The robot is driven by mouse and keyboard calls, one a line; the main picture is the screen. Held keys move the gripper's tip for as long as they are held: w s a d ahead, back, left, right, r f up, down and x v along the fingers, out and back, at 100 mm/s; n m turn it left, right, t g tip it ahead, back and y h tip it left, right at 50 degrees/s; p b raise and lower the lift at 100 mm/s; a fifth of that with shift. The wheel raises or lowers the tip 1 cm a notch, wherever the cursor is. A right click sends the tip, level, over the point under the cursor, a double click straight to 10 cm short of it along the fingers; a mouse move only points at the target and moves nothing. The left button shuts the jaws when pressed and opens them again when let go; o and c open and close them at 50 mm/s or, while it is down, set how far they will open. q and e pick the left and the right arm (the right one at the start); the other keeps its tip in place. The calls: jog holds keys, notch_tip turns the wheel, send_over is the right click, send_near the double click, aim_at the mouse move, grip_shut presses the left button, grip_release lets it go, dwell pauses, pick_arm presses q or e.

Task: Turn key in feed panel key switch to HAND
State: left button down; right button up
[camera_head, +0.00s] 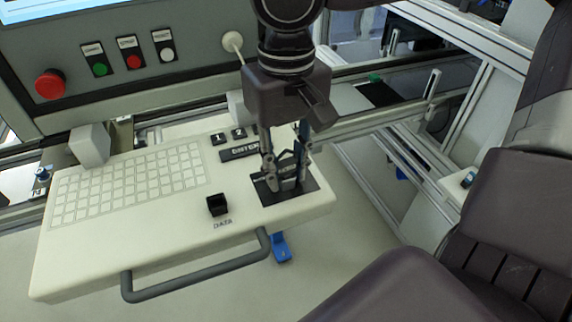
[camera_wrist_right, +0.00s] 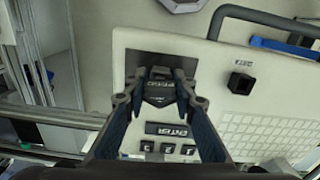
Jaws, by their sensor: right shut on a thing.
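The white feed panel (camera_head: 120,235) carries a black key-switch plate (camera_head: 290,206) near its right end, which also shows in the right wrist view (camera_wrist_right: 132,62). My right gripper (camera_head: 287,174) comes down onto this plate from above. In the right wrist view its fingertips (camera_wrist_right: 160,76) are closed around a small dark piece at the switch, which I take as the key. The fingers hide most of the key, and its angle cannot be read. A dark label (camera_wrist_right: 160,88) shows between the fingers, its lettering too small to read. My left gripper is not in view.
Left of the switch are the DATA socket (camera_head: 217,205), a keypad grid (camera_head: 130,185) and an ENTER key (camera_head: 240,151). A grey handle (camera_head: 195,280) runs along the front edge, with a blue part (camera_head: 281,248) below. A red button (camera_head: 50,84) sits on the wall behind.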

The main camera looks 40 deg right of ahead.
jog(key=n, duration=0.3)
jog(key=shift+p, duration=0.3)
jog(key=n, duration=0.4)
jog(key=shift+p, duration=0.3)
jog(key=o, duration=0.7)
jog(key=shift+n, duration=0.6)
jog(key=shift+c, duration=0.2)
jog(key=o, duration=0.6)
jog(key=shift+c, duration=0.2)
jog(key=shift+o, duration=0.4)
jog(key=o, duration=0.4)
